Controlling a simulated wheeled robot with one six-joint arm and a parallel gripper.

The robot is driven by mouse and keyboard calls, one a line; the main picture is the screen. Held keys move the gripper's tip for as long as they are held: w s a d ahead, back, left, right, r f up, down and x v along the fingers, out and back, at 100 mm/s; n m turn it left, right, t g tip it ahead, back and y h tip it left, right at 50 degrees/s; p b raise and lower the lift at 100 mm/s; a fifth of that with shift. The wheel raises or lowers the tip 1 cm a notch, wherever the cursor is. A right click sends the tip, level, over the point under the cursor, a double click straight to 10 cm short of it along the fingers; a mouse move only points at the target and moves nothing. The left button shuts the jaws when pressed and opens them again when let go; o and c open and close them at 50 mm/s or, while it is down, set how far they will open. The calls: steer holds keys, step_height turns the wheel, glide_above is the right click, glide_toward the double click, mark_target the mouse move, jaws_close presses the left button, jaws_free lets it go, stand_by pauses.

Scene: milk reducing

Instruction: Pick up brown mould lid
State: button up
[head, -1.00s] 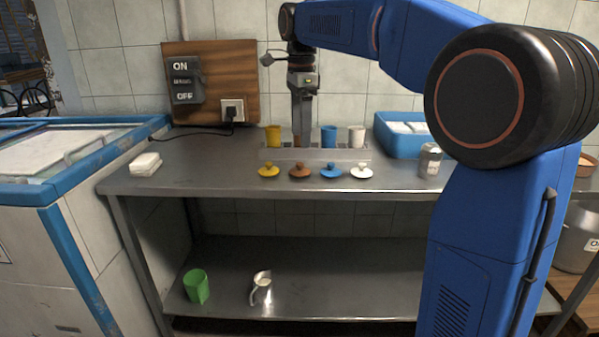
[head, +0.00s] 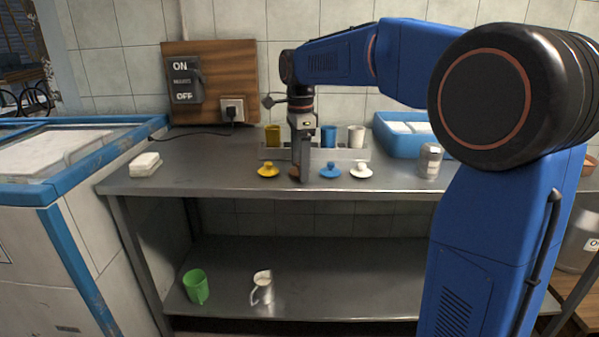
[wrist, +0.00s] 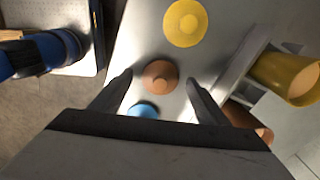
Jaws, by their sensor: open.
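The brown mould lid (wrist: 160,77) lies on the steel table in the wrist view, between and just beyond the tips of my open gripper (wrist: 160,80). In the head view the lid (head: 294,172) is mostly hidden behind my gripper (head: 303,176), which points down at it. I cannot tell the exact gap between the fingers and the lid. The yellow lid (head: 268,171) is on its left, and the blue lid (head: 330,171) and white lid (head: 361,171) are on its right, in one row.
Behind the lids a metal rack (head: 345,154) holds yellow (head: 273,135), blue (head: 328,136) and white (head: 356,136) moulds; a brown mould (wrist: 262,132) shows in the wrist view. A blue bin (head: 388,143) and a jar (head: 430,160) stand right. The table's left part is mostly clear.

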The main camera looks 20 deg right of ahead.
steer(key=shift+c, duration=0.6)
steer(key=c, duration=1)
